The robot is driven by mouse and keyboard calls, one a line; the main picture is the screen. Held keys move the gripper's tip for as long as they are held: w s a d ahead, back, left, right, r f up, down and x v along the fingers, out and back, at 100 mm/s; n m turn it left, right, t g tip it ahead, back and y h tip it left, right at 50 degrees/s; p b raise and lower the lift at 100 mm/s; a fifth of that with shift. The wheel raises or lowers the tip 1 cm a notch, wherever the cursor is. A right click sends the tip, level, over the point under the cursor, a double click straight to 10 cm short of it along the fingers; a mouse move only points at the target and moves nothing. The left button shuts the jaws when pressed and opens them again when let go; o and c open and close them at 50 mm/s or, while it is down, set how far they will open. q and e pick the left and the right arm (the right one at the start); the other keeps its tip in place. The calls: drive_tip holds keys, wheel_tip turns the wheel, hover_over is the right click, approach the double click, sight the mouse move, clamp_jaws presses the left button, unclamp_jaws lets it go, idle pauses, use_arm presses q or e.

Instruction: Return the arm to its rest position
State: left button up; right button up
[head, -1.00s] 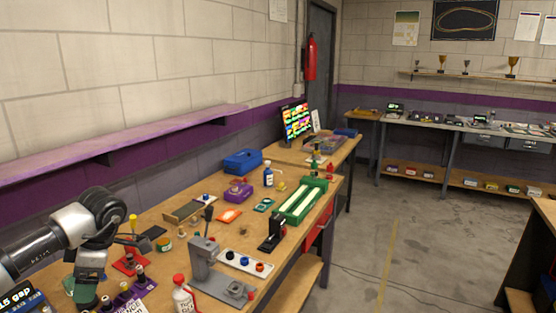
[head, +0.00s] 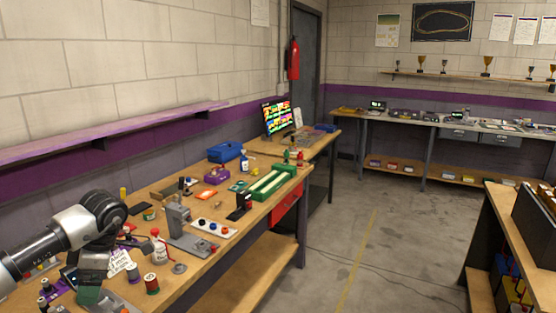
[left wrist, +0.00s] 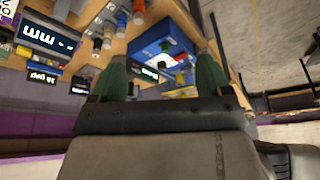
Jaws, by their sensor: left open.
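My left arm comes in from the left in the head view, bent at a dark wrist joint. My left gripper (head: 88,294), with green fingers, points down over the near left end of the wooden workbench (head: 240,273). In the left wrist view its two green fingers (left wrist: 162,74) stand wide apart, with nothing held between them. I cannot tell how far the fingertips are above the bench. My right gripper is in neither view.
Near my left gripper are a white bottle (head: 159,250), a thread spool (head: 151,284) and a grey lever press (head: 178,219). A green slotted block (head: 268,185) lies farther along. Open floor (head: 340,235) lies right of the bench; a shelf unit (head: 510,235) stands at the right edge.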

use_arm(q)
drive_tip(key=w+d+f+n+t+h+b, duration=0.15)
drive_tip(key=d+f+n+t+h, duration=0.25)
drive_tip(key=d+f+n+h, duration=0.95)
drive_tip(key=w+d+f+n+t+h+b, duration=0.15)
drive_tip(key=d+f+n+t+h, duration=0.3)
drive_tip(key=d+f, duration=1)
drive_tip(key=s+a+f+n+t+y+b, duration=0.1)
drive_tip(key=s+a+f+n+y, duration=0.4)
drive_tip(key=f, duration=0.5)
drive_tip(key=s+a+f+n+t+y, duration=0.1)
drive_tip(key=s+a+f+n+y, duration=0.15)
drive_tip(key=s+f+n, duration=0.55)
drive_tip(key=s+a+f+n+t+y+b, duration=0.1)
drive_tip(key=s+a+f+n+y, duration=0.3)
drive_tip(key=f, duration=0.7)
drive_tip(key=s+f+n+g, duration=0.2)
drive_tip(key=s+f+n, duration=0.1)
drive_tip(key=s, duration=0.7)
drive_tip(key=s+a+f+n+g+y, duration=0.1)
drive_tip(key=s+f+n+g, duration=0.2)
drive_tip(key=s, duration=0.8)
drive_tip(key=s+f+n+g+y+b, duration=0.1)
drive_tip(key=s+f+n+g, duration=0.2)
drive_tip(key=s, duration=0.8)
wheel_tip(320, 180, down, 2)
drive_tip(key=shift+a+f+n, duration=0.1)
drive_tip(key=shift+a+n, duration=0.05)
drive_tip(key=shift+n, duration=0.75)
